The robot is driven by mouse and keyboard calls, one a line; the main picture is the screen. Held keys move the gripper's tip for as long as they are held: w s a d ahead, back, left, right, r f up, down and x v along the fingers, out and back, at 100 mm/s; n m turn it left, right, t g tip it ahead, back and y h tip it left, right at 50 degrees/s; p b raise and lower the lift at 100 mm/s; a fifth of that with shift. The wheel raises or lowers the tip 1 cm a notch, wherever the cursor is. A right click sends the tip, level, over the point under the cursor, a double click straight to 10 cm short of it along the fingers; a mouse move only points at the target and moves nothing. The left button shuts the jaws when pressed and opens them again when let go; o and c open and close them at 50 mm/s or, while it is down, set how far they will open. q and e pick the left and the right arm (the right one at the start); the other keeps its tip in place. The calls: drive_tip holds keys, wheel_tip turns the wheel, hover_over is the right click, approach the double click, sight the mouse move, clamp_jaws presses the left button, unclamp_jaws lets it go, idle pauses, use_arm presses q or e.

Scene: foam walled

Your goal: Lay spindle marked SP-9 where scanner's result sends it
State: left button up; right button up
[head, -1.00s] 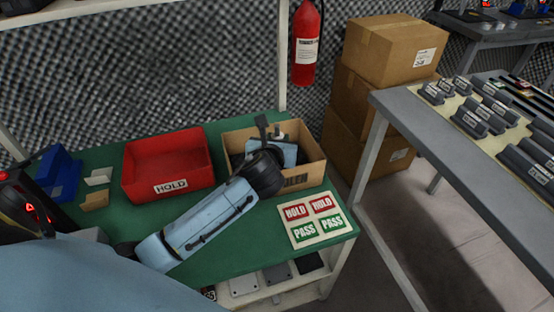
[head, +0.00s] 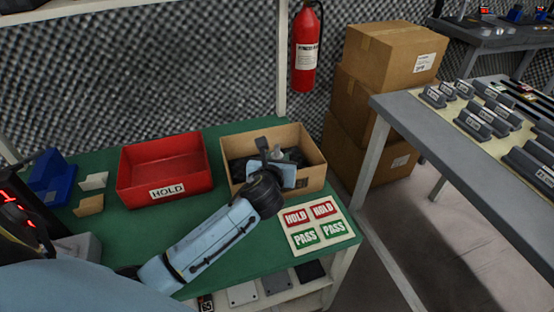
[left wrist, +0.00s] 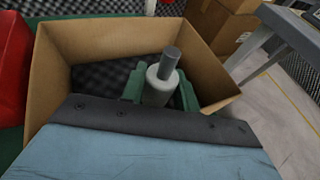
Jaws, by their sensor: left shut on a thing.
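My left gripper (head: 273,165) is over the cardboard box (head: 310,180) at the right end of the green bench. It is shut on a spindle, a pale grey cylinder with a thinner dark shaft. In the left wrist view the spindle (left wrist: 160,80) stands between the green fingers, within the box walls (left wrist: 75,55). No SP-9 mark is readable on it. A dark device with red lights (head: 22,215) at the left edge may be the scanner; its result is not readable. A red tray marked HOLD (head: 165,165) is left of the box. My right gripper is not in view.
A card with HOLD and PASS labels (head: 318,224) lies at the bench's front right. A blue holder (head: 52,178) stands at the left. A grey table with labelled dark blocks (head: 490,125) is at the right. Stacked cartons (head: 385,90) stand behind.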

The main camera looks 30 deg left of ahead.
use_arm(q)
drive_tip(key=shift+f, duration=0.2)
drive_tip(key=shift+f, duration=0.35)
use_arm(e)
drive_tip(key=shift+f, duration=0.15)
use_arm(q)
drive_tip(key=o, duration=1.1)
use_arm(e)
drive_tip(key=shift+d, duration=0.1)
use_arm(q)
drive_tip(key=shift+r, duration=0.25)
drive_tip(key=shift+s+r, duration=0.1)
drive_tip(key=shift+r, duration=0.3)
drive_tip(key=shift+p+v, duration=2.1)
drive_tip(key=shift+v, duration=3.85)
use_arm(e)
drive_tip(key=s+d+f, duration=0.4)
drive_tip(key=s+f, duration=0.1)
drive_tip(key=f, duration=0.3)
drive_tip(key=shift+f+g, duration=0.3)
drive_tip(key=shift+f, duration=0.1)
